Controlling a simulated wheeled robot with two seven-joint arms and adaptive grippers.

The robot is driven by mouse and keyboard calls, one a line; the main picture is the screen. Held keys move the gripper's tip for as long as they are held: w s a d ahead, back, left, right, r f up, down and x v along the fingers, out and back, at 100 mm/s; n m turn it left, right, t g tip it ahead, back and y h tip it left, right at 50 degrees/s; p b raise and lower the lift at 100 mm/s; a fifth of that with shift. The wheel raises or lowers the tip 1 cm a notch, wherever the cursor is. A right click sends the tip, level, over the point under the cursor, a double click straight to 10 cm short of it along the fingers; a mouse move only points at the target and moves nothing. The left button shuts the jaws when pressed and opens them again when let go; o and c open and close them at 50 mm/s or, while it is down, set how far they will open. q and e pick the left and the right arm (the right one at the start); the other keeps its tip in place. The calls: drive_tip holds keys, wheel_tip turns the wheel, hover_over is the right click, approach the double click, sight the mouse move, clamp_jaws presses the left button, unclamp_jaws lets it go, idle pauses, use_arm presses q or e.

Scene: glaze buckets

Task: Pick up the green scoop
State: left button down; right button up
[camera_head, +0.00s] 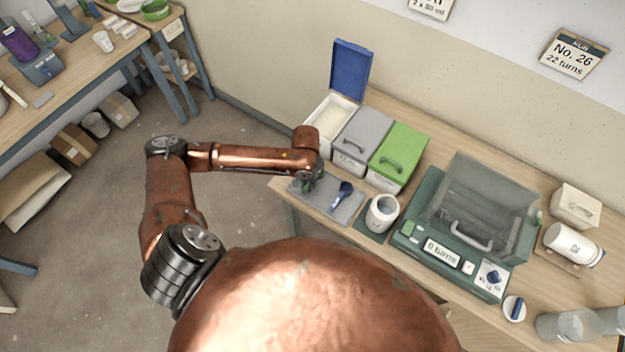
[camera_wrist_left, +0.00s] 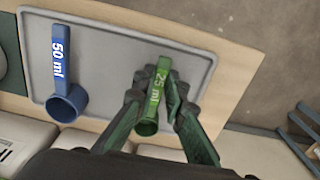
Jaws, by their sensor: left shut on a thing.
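The green scoop (camera_wrist_left: 150,118), marked 25 ml, is between the fingers of my left gripper (camera_wrist_left: 160,108) in the left wrist view. The gripper is shut on it. In the head view my left gripper (camera_head: 308,182) is over the left part of the grey tray (camera_head: 345,213), and the scoop is mostly hidden there. The tray also shows in the left wrist view (camera_wrist_left: 115,65). I cannot tell whether the scoop still touches the tray. A blue scoop (camera_head: 342,193), marked 50 ml, lies on the tray beside it and also shows in the left wrist view (camera_wrist_left: 66,90). My right gripper is not in view.
Behind the tray stand an open bin with a blue lid (camera_head: 350,70), a grey-lidded bin (camera_head: 362,135) and a green-lidded bin (camera_head: 398,150). A white cup (camera_head: 382,214) and a green machine with a clear cover (camera_head: 470,215) stand right of the tray.

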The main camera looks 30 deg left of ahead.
use_arm(q)
drive_tip(key=shift+r, duration=0.5)
wheel_tip(320, 180, up, 2)
drive_tip(key=shift+r+p, duration=0.2)
drive_tip(key=shift+p, duration=0.1)
drive_tip(key=s+d+r+p, duration=0.3)
drive_tip(key=s+r+p, duration=0.65)
drive_tip(key=s, duration=0.45)
wheel_tip(320, 180, up, 8)
drive_tip(key=p, duration=1)
drive_tip(key=shift+a, duration=0.25)
drive_tip(key=shift+w, duration=0.1)
